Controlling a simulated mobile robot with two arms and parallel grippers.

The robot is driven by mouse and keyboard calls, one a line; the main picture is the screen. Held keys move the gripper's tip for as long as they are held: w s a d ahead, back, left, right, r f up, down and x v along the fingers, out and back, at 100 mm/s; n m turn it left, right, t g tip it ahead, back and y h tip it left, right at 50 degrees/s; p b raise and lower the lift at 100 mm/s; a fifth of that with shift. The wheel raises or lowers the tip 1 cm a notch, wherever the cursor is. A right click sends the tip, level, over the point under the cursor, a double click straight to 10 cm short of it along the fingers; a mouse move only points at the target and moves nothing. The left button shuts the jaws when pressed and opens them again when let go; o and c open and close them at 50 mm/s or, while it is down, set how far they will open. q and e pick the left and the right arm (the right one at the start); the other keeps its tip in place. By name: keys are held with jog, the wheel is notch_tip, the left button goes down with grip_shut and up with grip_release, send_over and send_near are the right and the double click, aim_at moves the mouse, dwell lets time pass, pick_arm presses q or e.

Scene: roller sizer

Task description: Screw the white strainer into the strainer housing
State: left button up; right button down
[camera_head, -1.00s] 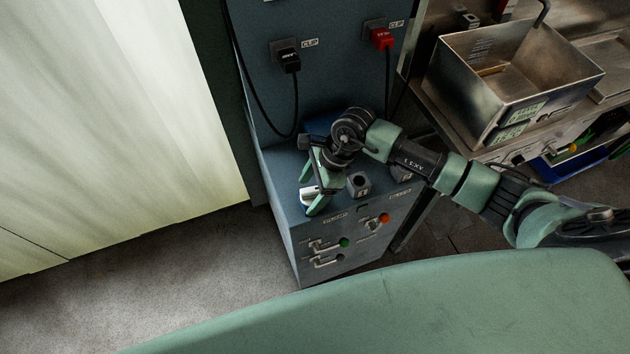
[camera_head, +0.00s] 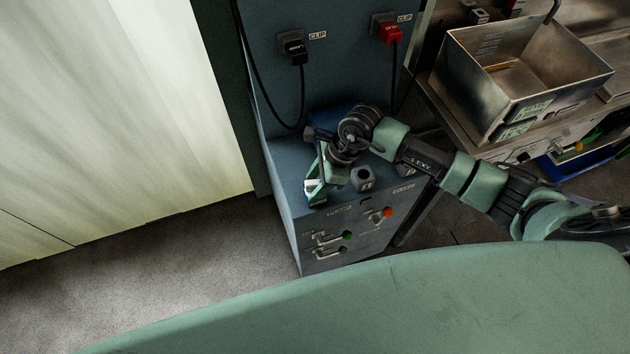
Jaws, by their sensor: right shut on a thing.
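My right gripper (camera_head: 319,186) is over the left front part of the blue-grey cabinet's top (camera_head: 285,158). It is shut on a small white thing (camera_head: 312,191), which is probably the white strainer; only a little of it shows between the green fingers. The strainer housing cannot be made out for certain; the gripper may hide it. A dark block with a round hole (camera_head: 363,179) stands on the cabinet top just right of the gripper. My left gripper is not in view.
Levers with a green knob (camera_head: 347,235) and an orange knob (camera_head: 387,212) are on the cabinet front. Black (camera_head: 295,48) and red (camera_head: 390,33) plugs with hanging cables are on the panel behind. A metal bin (camera_head: 520,75) stands at the right. Grey floor at lower left is clear.

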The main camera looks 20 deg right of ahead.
jog(key=shift+s+m+t+p, duration=0.15)
jog(key=shift+m+t+p, duration=0.65)
jog(key=shift+m, duration=1.2)
jog(key=shift+f+h, duration=0.1)
jog(key=shift+h, duration=0.2)
jog(key=shift+s+m, duration=0.1)
jog(key=shift+m, duration=0.2)
